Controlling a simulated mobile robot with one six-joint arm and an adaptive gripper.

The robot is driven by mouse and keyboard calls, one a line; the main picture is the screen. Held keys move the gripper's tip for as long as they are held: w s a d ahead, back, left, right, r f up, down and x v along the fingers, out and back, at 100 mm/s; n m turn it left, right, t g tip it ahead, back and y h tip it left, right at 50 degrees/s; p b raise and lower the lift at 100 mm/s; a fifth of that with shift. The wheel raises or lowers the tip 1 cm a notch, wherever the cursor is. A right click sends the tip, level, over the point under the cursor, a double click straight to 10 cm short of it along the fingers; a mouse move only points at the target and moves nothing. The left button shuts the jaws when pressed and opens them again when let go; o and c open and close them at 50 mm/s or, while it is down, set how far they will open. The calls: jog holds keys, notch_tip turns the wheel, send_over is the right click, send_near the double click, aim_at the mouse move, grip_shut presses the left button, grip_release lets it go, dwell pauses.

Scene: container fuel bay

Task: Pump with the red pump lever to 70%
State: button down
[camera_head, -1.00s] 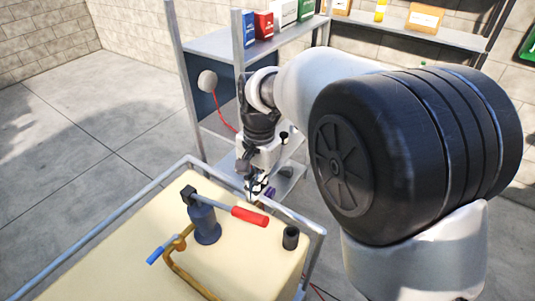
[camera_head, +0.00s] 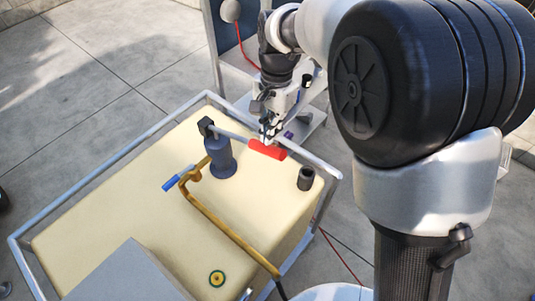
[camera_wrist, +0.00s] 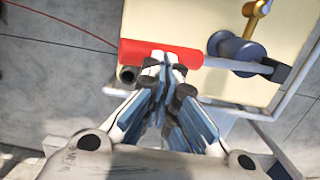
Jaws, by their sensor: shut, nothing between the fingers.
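The red pump lever has a red grip (camera_head: 268,150) on a grey rod, pivoting on a dark blue pump body (camera_head: 222,163) atop the cream tank (camera_head: 120,203). The lever slopes slightly down to the right in the head view. My gripper (camera_head: 266,137) is shut and empty, fingers pointing down at the red grip. In the wrist view the fingertips (camera_wrist: 166,62) overlap the lower edge of the red grip (camera_wrist: 150,53). I cannot tell whether they touch it. No fill reading is visible.
A metal frame rail (camera_head: 100,148) surrounds the tank. A blue-handled valve (camera_head: 172,184) and a bent yellow-brown pipe (camera_head: 225,228) lie near the pump. A dark cap (camera_head: 305,179) stands right of the grip. A grey box (camera_head: 128,275) is at the front. Shelving stands behind.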

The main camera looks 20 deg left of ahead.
jog(key=shift+s+f+b, duration=0.15)
jog(key=shift+f+b, duration=0.85)
jog(key=shift+f, duration=0.45)
